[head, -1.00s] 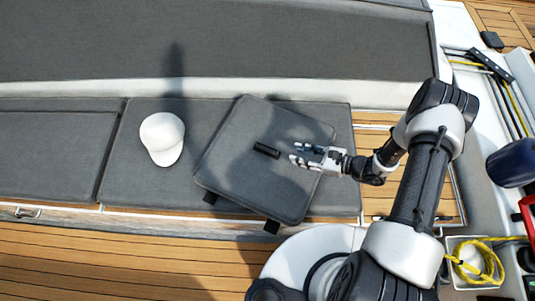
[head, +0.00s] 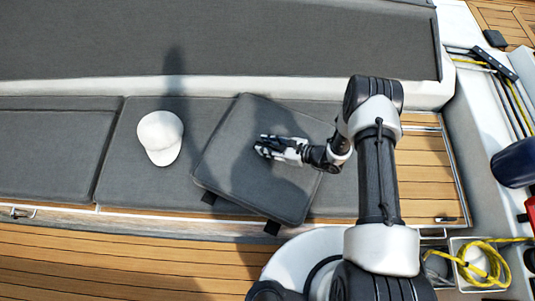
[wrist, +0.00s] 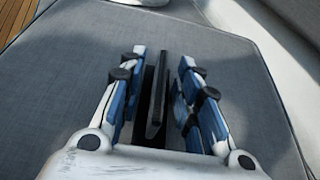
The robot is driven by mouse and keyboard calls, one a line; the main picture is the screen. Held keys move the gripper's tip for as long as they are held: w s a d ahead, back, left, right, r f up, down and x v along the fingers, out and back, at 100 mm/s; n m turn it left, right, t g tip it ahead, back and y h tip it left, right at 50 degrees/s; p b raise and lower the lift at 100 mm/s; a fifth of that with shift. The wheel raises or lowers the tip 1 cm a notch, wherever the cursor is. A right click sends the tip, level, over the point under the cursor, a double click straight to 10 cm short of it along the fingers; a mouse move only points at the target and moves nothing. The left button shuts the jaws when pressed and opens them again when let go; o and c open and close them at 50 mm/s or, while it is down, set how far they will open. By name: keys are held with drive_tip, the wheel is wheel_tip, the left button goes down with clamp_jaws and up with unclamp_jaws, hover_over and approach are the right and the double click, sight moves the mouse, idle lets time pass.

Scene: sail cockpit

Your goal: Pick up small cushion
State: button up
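The small grey square cushion (head: 225,168) lies turned at an angle on the bench cushions in the head view. Its grey top also fills much of the wrist view (wrist: 60,85). A short black handle (wrist: 155,105) stands up from the cushion's middle. My gripper (head: 262,147) is over the cushion's middle, and its fingers mostly cover the handle in the head view. In the wrist view, my gripper's fingers (wrist: 161,75) are open, one on each side of the handle, with gaps between.
A white cap (head: 160,135) lies on the long grey bench cushion (head: 120,185) left of the small cushion. Bare wooden slats (head: 425,170) are at the right. A bin with yellow rope (head: 485,262) and a dark blue object (head: 515,163) stand farther right.

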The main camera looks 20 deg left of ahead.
drive_tip(key=shift+c, duration=0.3)
clamp_jaws()
idle(0.7)
